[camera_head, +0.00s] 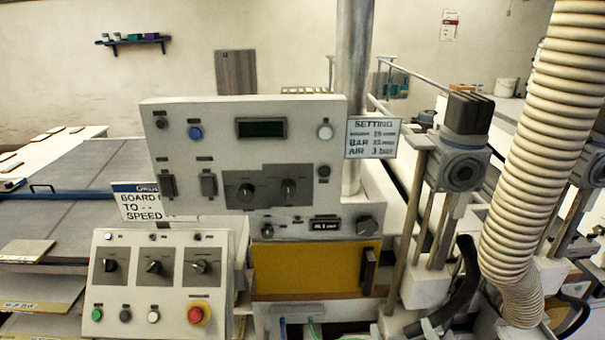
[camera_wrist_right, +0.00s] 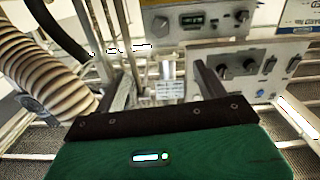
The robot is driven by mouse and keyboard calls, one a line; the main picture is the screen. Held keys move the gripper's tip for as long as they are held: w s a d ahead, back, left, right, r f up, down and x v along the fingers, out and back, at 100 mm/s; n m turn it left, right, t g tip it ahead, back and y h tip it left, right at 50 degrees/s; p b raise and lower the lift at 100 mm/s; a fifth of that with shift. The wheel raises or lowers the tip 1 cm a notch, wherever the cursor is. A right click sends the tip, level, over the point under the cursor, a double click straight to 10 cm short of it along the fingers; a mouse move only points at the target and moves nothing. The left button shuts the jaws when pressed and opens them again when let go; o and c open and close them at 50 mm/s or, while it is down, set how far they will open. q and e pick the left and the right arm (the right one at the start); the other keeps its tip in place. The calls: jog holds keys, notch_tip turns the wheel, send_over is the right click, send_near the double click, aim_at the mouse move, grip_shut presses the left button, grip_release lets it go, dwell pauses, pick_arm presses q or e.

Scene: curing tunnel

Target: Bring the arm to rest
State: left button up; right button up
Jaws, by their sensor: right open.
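My right gripper (camera_wrist_right: 163,84) shows in the right wrist view, with its two fingers spread wide apart. Nothing is between the fingertips; the machine's front shows through the gap behind them. I cannot make out the right gripper clearly in the head view. My left gripper is in no view.
A control panel (camera_head: 240,130) and a lower button box (camera_head: 155,290) stand ahead, above and left of a yellow panel (camera_head: 315,268). A ribbed hose (camera_head: 525,150) hangs at the right, beside a motor unit (camera_head: 463,165). The hose (camera_wrist_right: 35,50) also shows in the wrist view.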

jog(key=s+d+f+g, duration=0.3)
jog(key=s+f+g, duration=0.45)
jog(key=f, duration=0.45)
jog(key=s+d+f+g, duration=0.3)
jog(key=s+f+g, duration=0.45)
jog(key=f, duration=0.45)
notch_tip(320, 180, down, 33)
jog(key=s+n+b, duration=0.1)
jog(key=s, duration=0.1)
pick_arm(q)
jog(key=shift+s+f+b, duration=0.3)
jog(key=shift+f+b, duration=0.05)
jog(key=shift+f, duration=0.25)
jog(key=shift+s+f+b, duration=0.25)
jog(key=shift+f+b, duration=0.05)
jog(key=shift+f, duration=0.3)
pick_arm(e)
jog(key=s+d+f+g, duration=0.2)
jog(key=s+d+f, duration=0.1)
jog(key=s+f, duration=1.5)
jog(key=shift+s+d+f+h, duration=0.15)
jog(key=shift+s+f+h, duration=0.1)
jog(key=shift+s+h, duration=0.05)
